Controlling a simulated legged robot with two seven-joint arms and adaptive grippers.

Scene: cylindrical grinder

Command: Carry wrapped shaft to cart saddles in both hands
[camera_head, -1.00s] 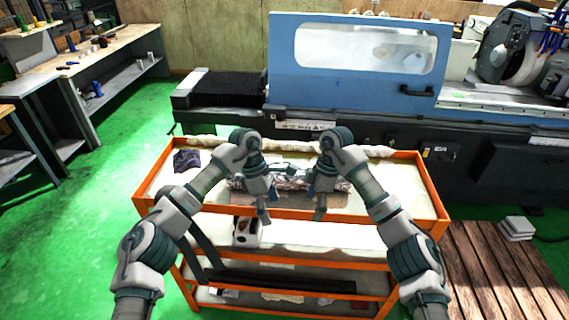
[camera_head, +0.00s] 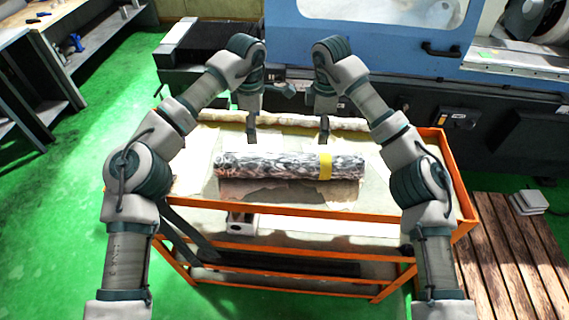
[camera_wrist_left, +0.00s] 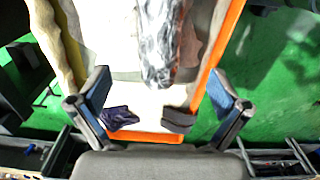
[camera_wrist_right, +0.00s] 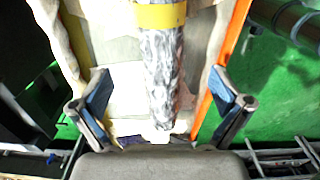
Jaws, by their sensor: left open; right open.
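The wrapped shaft (camera_head: 275,166), in grey mottled wrap with a yellow band near its right end, lies lengthwise over the orange cart's (camera_head: 300,212) top. Whether saddles sit beneath it is hidden. My left gripper (camera_head: 251,134) is open and empty, beyond the shaft on the grinder side. My right gripper (camera_head: 323,134) is open and empty, also on the far side. The shaft shows beyond the open fingers in the left wrist view (camera_wrist_left: 157,45) and the right wrist view (camera_wrist_right: 162,75); neither gripper touches it.
The blue-doored grinder (camera_head: 365,40) stands behind the cart. A rolled pale cloth (camera_head: 290,120) runs along the cart's back edge. A dark cloth (camera_wrist_left: 118,117) lies at one end of the top. A wooden pallet (camera_head: 515,245) is on the right; green floor is open left.

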